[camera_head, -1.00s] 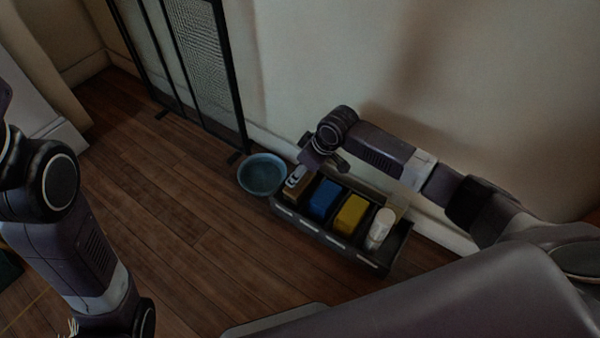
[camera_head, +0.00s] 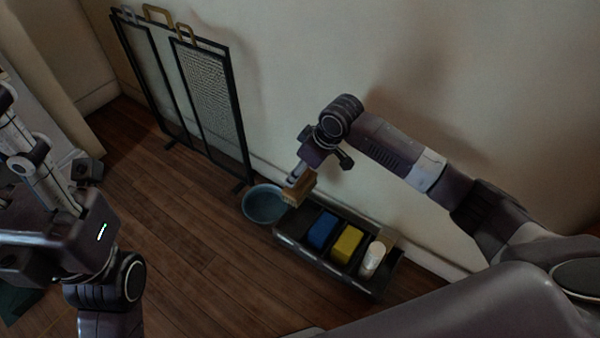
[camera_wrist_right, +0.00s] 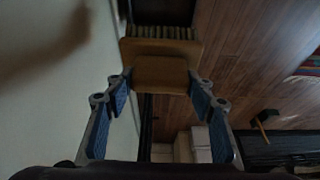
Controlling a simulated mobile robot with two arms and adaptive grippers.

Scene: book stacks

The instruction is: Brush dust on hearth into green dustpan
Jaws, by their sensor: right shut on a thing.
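A wooden brush (camera_head: 302,187) with pale bristles is held by my right gripper (camera_head: 299,174), raised above the left end of the dark caddy. In the right wrist view the brush (camera_wrist_right: 160,74) sits between the blue-padded fingers of my right gripper (camera_wrist_right: 162,88), bristles pointing away. A dark green thing (camera_head: 16,304) lies on the floor at the lower left, mostly hidden by my left arm; I cannot tell whether it is the dustpan. My left arm is at the left, but its fingertips are not clear. No dust can be made out.
The dark caddy (camera_head: 346,281) holds a blue block (camera_head: 322,230), a yellow block (camera_head: 347,243) and a white bottle (camera_head: 373,259). A blue bowl (camera_head: 262,206) stands beside it. A black fire screen (camera_head: 205,95) stands near the wall. The wooden floor (camera_head: 190,240) in the middle is clear.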

